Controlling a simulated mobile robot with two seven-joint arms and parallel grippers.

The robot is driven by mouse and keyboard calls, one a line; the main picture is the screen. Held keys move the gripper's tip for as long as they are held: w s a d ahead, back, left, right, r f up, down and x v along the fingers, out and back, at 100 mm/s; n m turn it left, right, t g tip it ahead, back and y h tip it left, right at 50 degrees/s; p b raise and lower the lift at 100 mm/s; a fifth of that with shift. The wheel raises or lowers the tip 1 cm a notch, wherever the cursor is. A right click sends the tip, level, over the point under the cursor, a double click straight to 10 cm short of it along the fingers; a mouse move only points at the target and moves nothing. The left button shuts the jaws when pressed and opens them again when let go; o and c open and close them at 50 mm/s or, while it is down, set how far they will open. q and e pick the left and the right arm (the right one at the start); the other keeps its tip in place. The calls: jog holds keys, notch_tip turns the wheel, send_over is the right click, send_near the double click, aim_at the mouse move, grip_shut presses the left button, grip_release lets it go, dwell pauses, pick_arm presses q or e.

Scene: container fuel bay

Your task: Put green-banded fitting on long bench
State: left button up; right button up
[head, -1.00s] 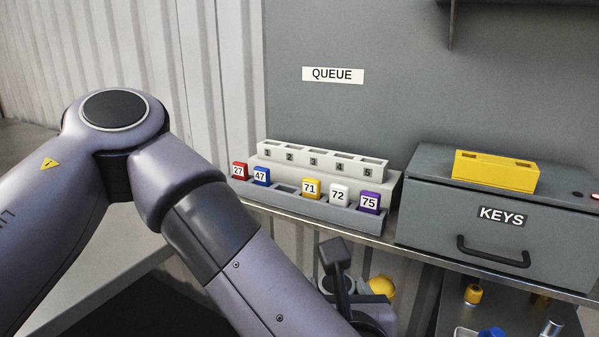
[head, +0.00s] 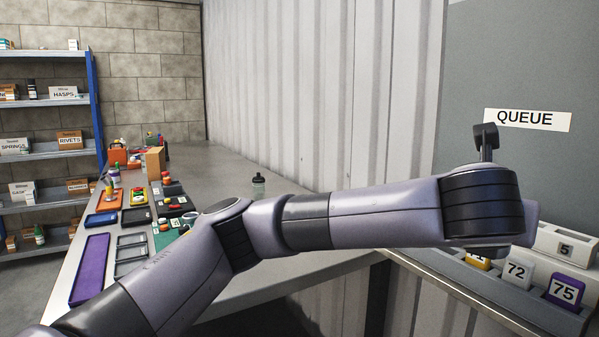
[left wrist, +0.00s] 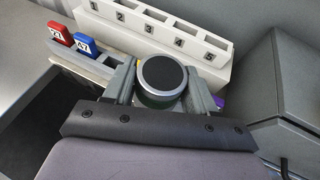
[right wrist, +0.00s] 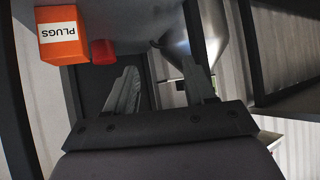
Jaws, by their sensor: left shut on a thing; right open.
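My left gripper (left wrist: 161,88) is shut on a round fitting (left wrist: 162,74) with a dark flat top and a pale rim. A trace of green shows low on its side; the rest is hidden by the fingers. In the left wrist view it is in front of the numbered rack. In the head view my left arm reaches across to the right, and its fingers and the fitting are hidden. The long bench (head: 228,164) runs along the corrugated wall at left and centre. My right gripper (right wrist: 160,68) is open and empty, seen only in the right wrist view.
Trays, including a purple one (head: 90,268), and small goods crowd the bench's left side. A bottle (head: 258,186) stands near its middle; bare top surrounds it. The queue rack (head: 570,246) with numbered tags is at right. An orange PLUGS box (right wrist: 62,38) is near my right gripper.

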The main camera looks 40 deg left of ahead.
pick_arm(q)
jog(key=w+a+r+b, duration=0.1)
jog(key=w+a+b, duration=0.1)
jog(key=a, duration=1.7)
jog(key=w+a+r+b, duration=0.2)
jog(key=w+a+b, duration=0.1)
jog(key=a, duration=1.5)
jog(key=f+b, duration=0.2)
jog(key=f, duration=0.5)
jog(key=f+b, duration=0.2)
jog(key=f, duration=0.6)
jog(key=shift+s+f, duration=0.2)
jog(key=shift+f, duration=0.05)
jog(key=shift+f+b, duration=0.35)
jog(key=shift+f, duration=0.5)
notch_tip(320, 180, down, 2)
jog(key=shift+d+f+b, duration=0.1)
jog(key=shift+f+b, duration=0.1)
jog(key=shift+b, duration=0.1)
jog(key=shift+f, duration=0.3)
jog(key=shift+r, duration=0.1)
jog(key=shift+f, duration=0.2)
jog(key=o, duration=1.1)
pick_arm(e)
notch_tip(320, 180, down, 7)
jog(key=w+a, duration=0.1)
jog(key=shift+w+a+y, duration=0.3)
jog(key=shift+a, duration=0.1)
